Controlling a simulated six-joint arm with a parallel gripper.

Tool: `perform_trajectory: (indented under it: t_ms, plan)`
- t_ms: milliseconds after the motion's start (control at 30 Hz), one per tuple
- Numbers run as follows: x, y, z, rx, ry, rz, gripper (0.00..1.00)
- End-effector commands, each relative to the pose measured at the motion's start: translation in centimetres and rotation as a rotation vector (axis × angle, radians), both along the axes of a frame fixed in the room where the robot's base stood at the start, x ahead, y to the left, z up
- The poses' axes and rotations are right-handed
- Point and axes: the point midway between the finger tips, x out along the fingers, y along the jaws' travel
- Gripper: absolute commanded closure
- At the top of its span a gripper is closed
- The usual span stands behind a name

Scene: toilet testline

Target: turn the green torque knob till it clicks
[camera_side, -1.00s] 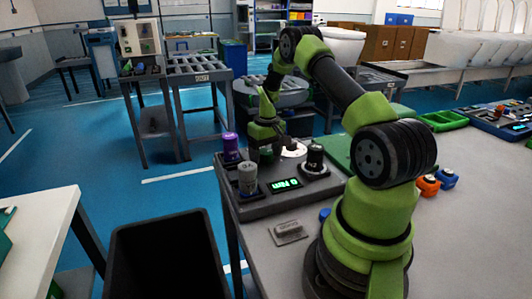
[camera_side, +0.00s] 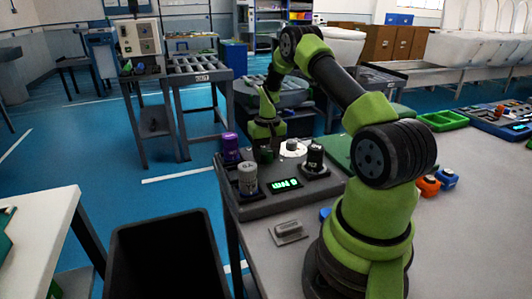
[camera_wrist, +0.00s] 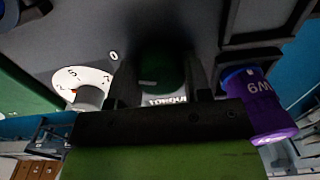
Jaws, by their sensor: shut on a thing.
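The green torque knob (camera_wrist: 165,72) sits between my two dark fingers in the wrist view, above a label that reads in part "TORQU". My gripper (camera_wrist: 162,84) is shut on it, one finger on each side. In the side view the knob (camera_side: 266,155) shows as a small dark green shape on the grey test panel (camera_side: 255,209), under my gripper (camera_side: 266,144). The contact is hard to make out there. A green lit display (camera_side: 286,184) is on the panel; its text is too small to read surely.
A white dial (camera_side: 293,148) with a grey knob stands right of my gripper in the side view. The purple one (camera_wrist: 268,105) is close to my gripper.

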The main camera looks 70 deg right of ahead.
Motion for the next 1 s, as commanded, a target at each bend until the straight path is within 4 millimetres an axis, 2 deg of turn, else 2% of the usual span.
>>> perform_trajectory:
  t_ms: [600, 1000]
  plan:
    - [-0.05, 0.21, -0.02, 0.005, 0.004, -0.583, 0.79]
    - [-0.02, 0.25, -0.01, 0.005, 0.005, -0.865, 0.79]
